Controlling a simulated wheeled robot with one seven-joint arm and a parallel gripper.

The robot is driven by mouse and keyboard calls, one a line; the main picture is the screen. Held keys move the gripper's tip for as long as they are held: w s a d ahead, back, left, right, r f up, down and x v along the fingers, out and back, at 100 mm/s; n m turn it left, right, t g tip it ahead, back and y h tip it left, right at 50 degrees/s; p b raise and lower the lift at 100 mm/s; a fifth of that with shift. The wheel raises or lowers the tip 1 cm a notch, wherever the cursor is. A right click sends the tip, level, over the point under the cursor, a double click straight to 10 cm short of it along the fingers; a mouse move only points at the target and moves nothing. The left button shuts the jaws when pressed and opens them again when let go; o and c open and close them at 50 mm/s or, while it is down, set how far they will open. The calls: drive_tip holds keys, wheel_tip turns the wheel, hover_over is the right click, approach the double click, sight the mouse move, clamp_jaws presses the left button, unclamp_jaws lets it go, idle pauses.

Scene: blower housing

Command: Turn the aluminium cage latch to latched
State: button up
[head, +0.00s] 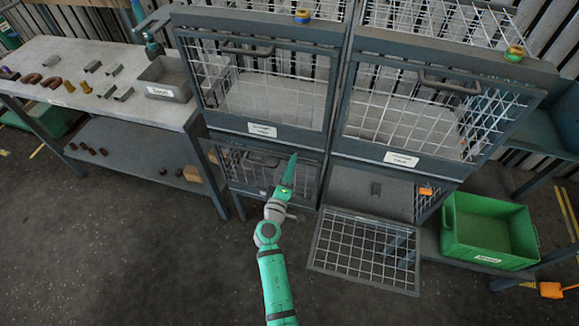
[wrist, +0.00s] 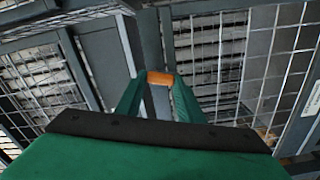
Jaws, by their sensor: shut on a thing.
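My gripper (head: 292,160) reaches up to the frame between the upper left cage (head: 260,85) and the closed lower left cage (head: 262,172). In the wrist view, its green fingers (wrist: 159,85) are shut on a small orange piece (wrist: 160,77), which looks like a latch handle against a grey upright. In the head view the fingers hide this piece. I cannot tell from the small label print which cage is the aluminium one, nor how far the held latch is turned.
The lower right cage's mesh door (head: 366,250) hangs open, low over the floor. An orange latch (head: 425,191) shows beside that opening. A green crate (head: 490,228) stands at right. A workbench (head: 60,60) with metal parts and a grey bin (head: 168,78) is at left.

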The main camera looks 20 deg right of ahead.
drive_tip(key=shift+f+n, duration=0.15)
drive_tip(key=shift+n, duration=1.45)
drive_tip(key=shift+s, duration=0.1)
drive_tip(key=o, duration=1.1)
drive_tip(key=shift+c, duration=0.2)
drive_tip(key=shift+d, duration=0.1)
drive_tip(key=v, duration=1.1)
